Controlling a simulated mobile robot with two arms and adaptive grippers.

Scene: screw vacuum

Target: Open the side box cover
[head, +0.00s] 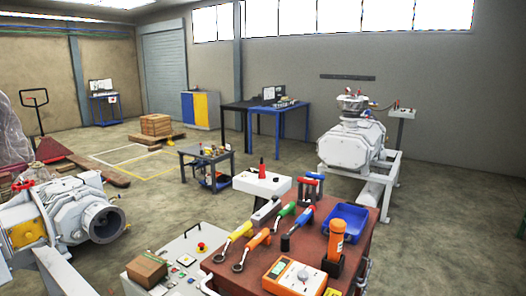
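No part of the scene is plainly recognisable as the side box cover in the head view. A white vacuum pump (65,212) with a round open flange (103,222) and a yellow panel (27,232) stands at the left, cut off by the picture edge. Another white pump (352,145) sits on a white frame at the right back. A light grey control box (183,262) with a red button stands in the front. Whether any of these carries the cover I cannot tell. Neither of my grippers is in view.
A brown table (340,243) at the front right bears wrenches, an orange multimeter (292,277), an orange flashlight (336,240) and a blue bin (345,222). A cardboard box (147,268) sits on the control box. A small cart (208,162) stands farther back. Open floor lies between.

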